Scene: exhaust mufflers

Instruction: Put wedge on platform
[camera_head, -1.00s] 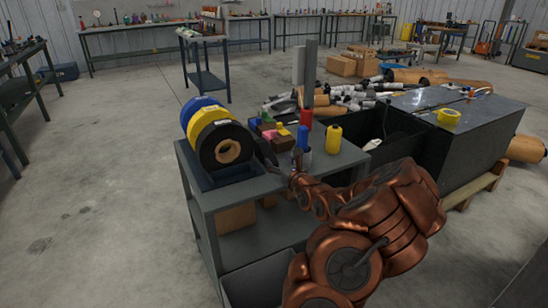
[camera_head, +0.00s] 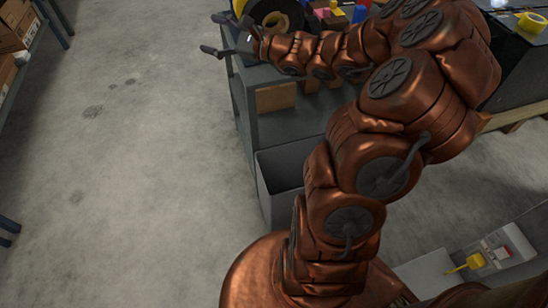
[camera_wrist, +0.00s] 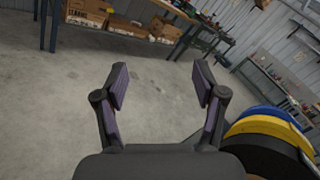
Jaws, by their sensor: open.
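My gripper (camera_head: 214,34) is open and empty in the head view, reaching past the left edge of the grey workbench (camera_head: 290,130). In the wrist view its two fingers (camera_wrist: 160,85) stand wide apart with only floor between them. Small coloured blocks (camera_head: 345,12) lie on the bench at the top edge of the head view, partly cut off and behind my arm. I cannot tell which of them, if any, is the wedge. I cannot make out the platform in the current frames.
Black, yellow and blue rolls (camera_wrist: 270,125) stand close to the right of my gripper. A grey bin (camera_head: 280,185) stands below the bench and a cardboard box (camera_head: 276,97) sits on its lower shelf. Shelving with boxes (camera_wrist: 120,25) is across the open floor (camera_head: 120,160).

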